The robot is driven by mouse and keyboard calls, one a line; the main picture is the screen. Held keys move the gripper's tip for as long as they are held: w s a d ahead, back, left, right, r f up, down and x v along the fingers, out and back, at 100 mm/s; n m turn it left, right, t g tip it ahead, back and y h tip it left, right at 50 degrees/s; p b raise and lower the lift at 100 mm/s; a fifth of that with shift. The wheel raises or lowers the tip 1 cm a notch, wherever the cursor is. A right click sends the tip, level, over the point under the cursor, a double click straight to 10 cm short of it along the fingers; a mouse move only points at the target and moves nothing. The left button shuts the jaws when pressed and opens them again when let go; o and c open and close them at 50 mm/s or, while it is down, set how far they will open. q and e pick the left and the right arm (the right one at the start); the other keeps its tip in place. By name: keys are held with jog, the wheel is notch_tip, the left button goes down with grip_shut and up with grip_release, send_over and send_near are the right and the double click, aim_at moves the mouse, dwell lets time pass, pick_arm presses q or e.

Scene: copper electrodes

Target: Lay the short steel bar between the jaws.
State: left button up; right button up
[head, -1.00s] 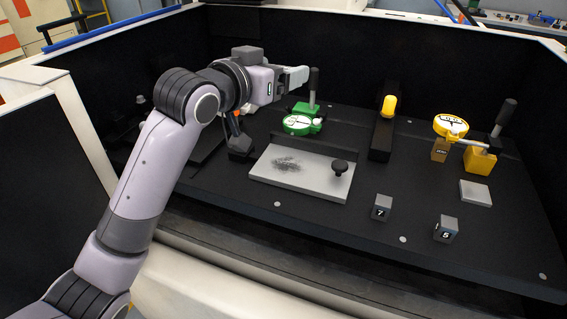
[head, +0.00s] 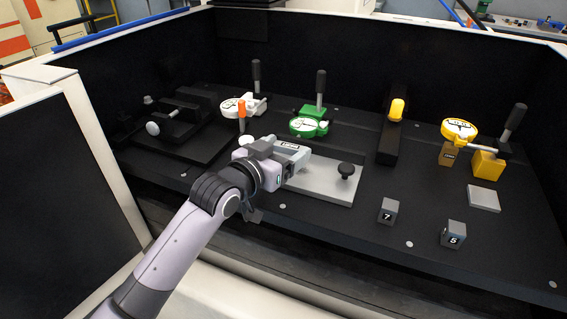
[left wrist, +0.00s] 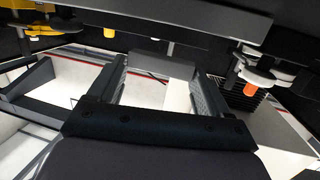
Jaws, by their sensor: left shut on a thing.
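My left gripper (head: 292,157) is shut on a small grey block, which I take to be the short steel bar (head: 289,147). It holds the block over the left part of the grey plate. In the left wrist view the block (left wrist: 163,65) spans the gap between the two fingers. A dark vise-like fixture (head: 185,112) with a screw and a round silver knob stands at the left of the bench. It appears to be the one with the jaws; its gap is hard to make out. My right gripper is not in view.
Blocks marked 7 (head: 388,211) and 5 (head: 453,234) sit at front right.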

pick_arm(q)
jog(key=shift+f+p, duration=0.35)
jog(key=shift+f, duration=1.2)
jog(key=shift+f, duration=0.15)
jog(key=o, duration=1.1)
jog(key=shift+f, duration=0.1)
